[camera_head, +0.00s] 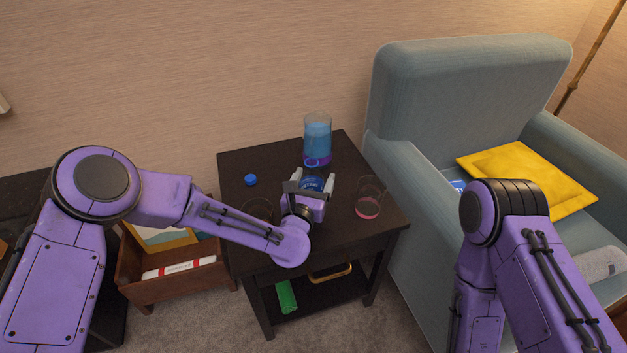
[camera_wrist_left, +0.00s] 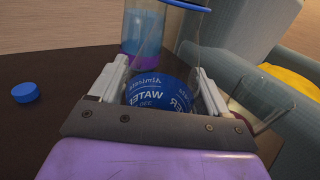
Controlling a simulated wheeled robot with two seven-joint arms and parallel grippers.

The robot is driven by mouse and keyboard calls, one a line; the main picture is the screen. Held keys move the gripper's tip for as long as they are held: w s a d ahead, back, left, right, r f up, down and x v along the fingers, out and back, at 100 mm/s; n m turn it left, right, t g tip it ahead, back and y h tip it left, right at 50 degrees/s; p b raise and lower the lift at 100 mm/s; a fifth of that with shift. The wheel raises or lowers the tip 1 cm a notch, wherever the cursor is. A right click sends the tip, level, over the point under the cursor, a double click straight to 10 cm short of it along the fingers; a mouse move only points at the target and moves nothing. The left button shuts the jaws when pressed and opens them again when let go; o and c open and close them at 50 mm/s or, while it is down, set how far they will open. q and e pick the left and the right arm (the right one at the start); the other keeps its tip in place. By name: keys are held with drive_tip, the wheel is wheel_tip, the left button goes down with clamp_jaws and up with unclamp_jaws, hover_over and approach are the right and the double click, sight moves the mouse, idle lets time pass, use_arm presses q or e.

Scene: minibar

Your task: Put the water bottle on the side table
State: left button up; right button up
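The water bottle (camera_head: 313,184) is clear with a blue label. It is between the fingers of my left gripper (camera_head: 312,182), over the dark side table (camera_head: 235,165). In the left wrist view the label (camera_wrist_left: 160,92) reads WATER, and the fingers (camera_wrist_left: 160,78) press close on both sides of it. The bottle's lower end is hidden, so I cannot tell whether it touches the tabletop. My right arm is at the lower right of the head view; its gripper is out of frame.
A pitcher of blue liquid (camera_head: 318,135) stands behind the bottle. A glass with pink liquid (camera_head: 369,197) is to the right, another glass (camera_head: 257,210) to the left. A blue cap (camera_head: 250,180) lies at left. An armchair (camera_head: 440,100) stands right of the table.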

use_arm(q)
drive_tip(key=shift+r, duration=0.1)
drive_tip(key=shift+r+p, duration=0.3)
drive_tip(key=shift+p, duration=0.05)
drive_tip(key=v, duration=1.2)
drive_tip(key=shift+f, duration=0.1)
